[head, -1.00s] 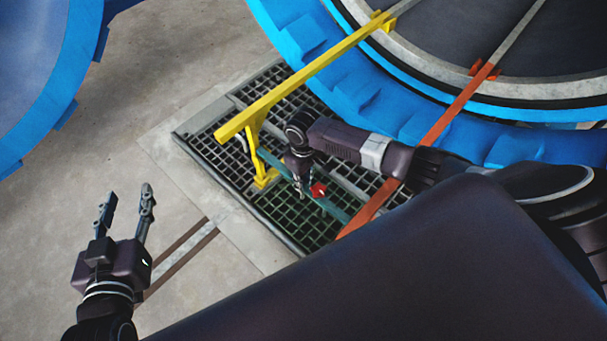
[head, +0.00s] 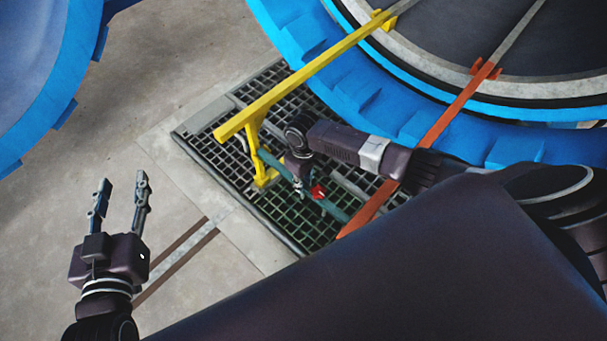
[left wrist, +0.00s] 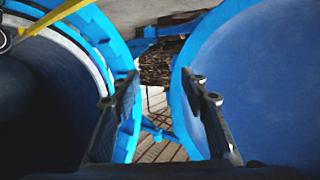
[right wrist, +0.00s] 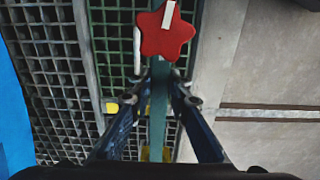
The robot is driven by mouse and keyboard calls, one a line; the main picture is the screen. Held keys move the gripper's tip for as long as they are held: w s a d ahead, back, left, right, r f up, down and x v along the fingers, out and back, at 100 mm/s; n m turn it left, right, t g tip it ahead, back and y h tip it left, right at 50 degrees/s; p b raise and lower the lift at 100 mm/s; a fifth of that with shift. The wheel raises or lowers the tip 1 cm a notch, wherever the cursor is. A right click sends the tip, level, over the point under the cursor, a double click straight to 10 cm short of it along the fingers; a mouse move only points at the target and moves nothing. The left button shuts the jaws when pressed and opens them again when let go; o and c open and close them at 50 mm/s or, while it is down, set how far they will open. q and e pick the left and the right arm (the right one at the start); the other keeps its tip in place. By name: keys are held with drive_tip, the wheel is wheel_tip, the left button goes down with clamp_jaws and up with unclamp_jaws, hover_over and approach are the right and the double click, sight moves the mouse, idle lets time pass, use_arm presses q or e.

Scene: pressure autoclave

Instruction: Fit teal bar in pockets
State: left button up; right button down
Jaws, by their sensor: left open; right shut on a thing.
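The teal bar (head: 334,209) spans between the yellow rail's post (head: 255,155) and the orange rail (head: 375,200), low over the grating. Whether its ends sit in pockets cannot be made out. A red star-shaped knob (head: 318,191) shows at the bar. My right gripper (head: 299,190) is shut on the bar beside the knob. In the right wrist view, the bar (right wrist: 158,115) runs lengthwise between my right fingers (right wrist: 160,88), with the red star (right wrist: 165,35) beyond the fingertips. My left gripper (head: 122,180) is open and empty above the floor at left.
A floor grating (head: 290,218) lies beneath the bar. A large blue ring (head: 420,125) stands behind the rails. Another blue round body (head: 35,80) is at upper left. Bare concrete floor (head: 150,100) is clear between them.

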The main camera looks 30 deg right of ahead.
use_arm(q)
drive_tip(key=shift+d+r, duration=0.1)
drive_tip(key=shift+r, duration=0.2)
use_arm(e)
drive_tip(key=shift+f, duration=0.1)
use_arm(q)
drive_tip(key=shift+w+r, duration=0.1)
use_arm(e)
drive_tip(key=shift+f+b, duration=0.3)
drive_tip(key=shift+f, duration=0.3)
drive_tip(key=c, duration=1.7)
unclamp_jaws()
drive_tip(key=shift+c, duration=0.2)
drive_tip(key=shift+f, duration=0.1)
use_arm(q)
drive_tip(key=r+t, duration=0.1)
drive_tip(key=r, duration=0.1)
drive_tip(key=shift+w+d+r+t, duration=0.2)
drive_tip(key=shift+r+t, duration=0.15)
drive_tip(key=shift+t, duration=0.05)
use_arm(e)
wheel_tip(320, 180, up, 12)
